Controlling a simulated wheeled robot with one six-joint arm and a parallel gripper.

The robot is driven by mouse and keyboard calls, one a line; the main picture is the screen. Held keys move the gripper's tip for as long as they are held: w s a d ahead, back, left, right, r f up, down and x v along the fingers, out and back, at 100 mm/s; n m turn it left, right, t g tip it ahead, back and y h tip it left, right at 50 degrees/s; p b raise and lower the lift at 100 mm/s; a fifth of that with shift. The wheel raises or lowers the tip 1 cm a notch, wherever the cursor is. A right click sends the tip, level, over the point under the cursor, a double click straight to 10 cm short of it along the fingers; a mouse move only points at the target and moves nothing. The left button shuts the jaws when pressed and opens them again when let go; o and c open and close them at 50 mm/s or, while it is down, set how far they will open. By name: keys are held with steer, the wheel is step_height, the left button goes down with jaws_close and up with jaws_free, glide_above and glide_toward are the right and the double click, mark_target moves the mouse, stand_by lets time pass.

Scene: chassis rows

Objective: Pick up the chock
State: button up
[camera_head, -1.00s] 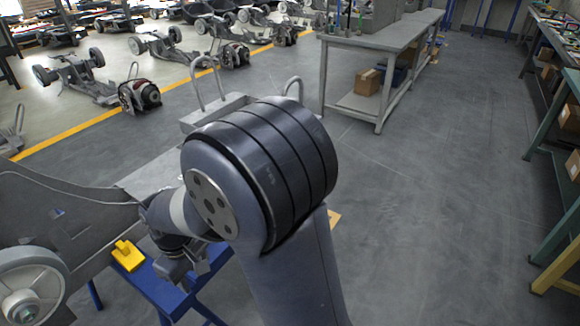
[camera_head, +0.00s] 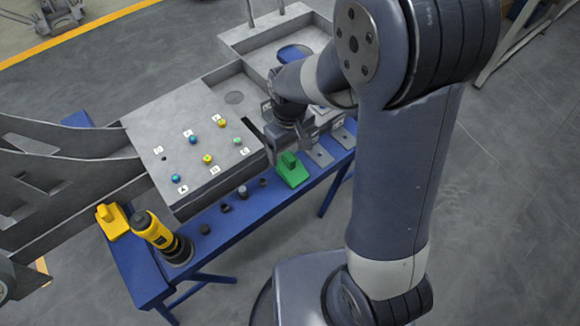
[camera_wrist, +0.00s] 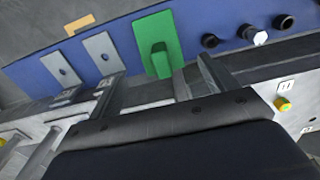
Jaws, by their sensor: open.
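A green chock-like block with a raised grip (camera_head: 291,170) lies on the blue bench near its front edge. It also shows in the wrist view (camera_wrist: 157,45), just beyond the fingertips. A similar yellow block (camera_head: 112,222) sits at the bench's left end. My gripper (camera_head: 287,150) is just behind the green block, low over the bench. In the wrist view my open gripper (camera_wrist: 160,80) has its two fingers apart, the green block ahead of the gap, nothing held. Whether a finger touches the block I cannot tell.
A yellow-and-black tool (camera_head: 160,237) stands upright on the bench (camera_head: 220,228), with several small dark knobs beside it. A grey panel with coloured buttons (camera_head: 195,150) lies behind. Grey plates (camera_wrist: 62,70) lie beside the green block.

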mark_target(290, 158)
steer(key=f, duration=0.4)
steer(key=f+b, duration=0.1)
steer(key=f, duration=0.2)
steer(key=shift+s, duration=0.25)
steer(key=shift+c, duration=0.6)
steer(key=c, duration=1.1)
